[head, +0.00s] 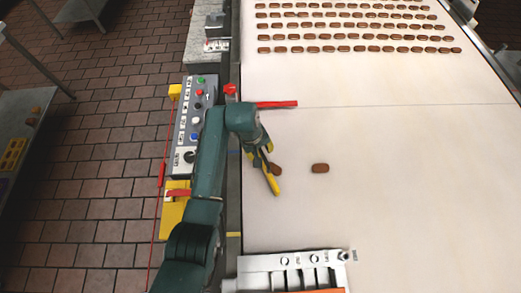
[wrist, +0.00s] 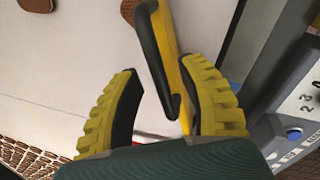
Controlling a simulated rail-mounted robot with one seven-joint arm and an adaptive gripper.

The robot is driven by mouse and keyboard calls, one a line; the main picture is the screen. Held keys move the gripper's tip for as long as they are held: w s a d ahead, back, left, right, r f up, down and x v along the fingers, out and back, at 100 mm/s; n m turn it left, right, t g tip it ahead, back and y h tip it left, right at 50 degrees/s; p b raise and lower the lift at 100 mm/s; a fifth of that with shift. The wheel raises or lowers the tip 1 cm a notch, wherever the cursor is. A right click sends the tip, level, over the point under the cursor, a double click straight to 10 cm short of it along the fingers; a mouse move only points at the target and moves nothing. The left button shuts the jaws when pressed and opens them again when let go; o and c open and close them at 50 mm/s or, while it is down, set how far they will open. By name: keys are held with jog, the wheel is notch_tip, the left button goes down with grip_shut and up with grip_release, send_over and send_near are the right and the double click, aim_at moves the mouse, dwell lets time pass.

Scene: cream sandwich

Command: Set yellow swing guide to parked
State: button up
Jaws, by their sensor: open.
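The yellow swing guide (head: 272,182) juts out over the left edge of the pale conveyor, slanting toward the lower right in the head view. Its inner end is hidden by my gripper (head: 261,152). In the wrist view the guide (wrist: 174,62), a yellow bar with a black edge strip, runs up between my two yellow ribbed fingers. My gripper (wrist: 161,69) is open, one finger on each side of the bar. The right finger looks very close to the bar; I cannot tell whether it touches. The left finger is apart from it.
A red guide (head: 277,104) juts over the belt farther back. One brown biscuit (head: 278,168) lies close beside the yellow guide, another (head: 320,168) to its right. Biscuit rows fill the far belt. A button panel (head: 196,120) stands left; a white slotted unit (head: 290,270) stands in front.

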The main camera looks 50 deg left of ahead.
grip_shut()
jog(key=shift+s, duration=0.1)
dwell(0.3)
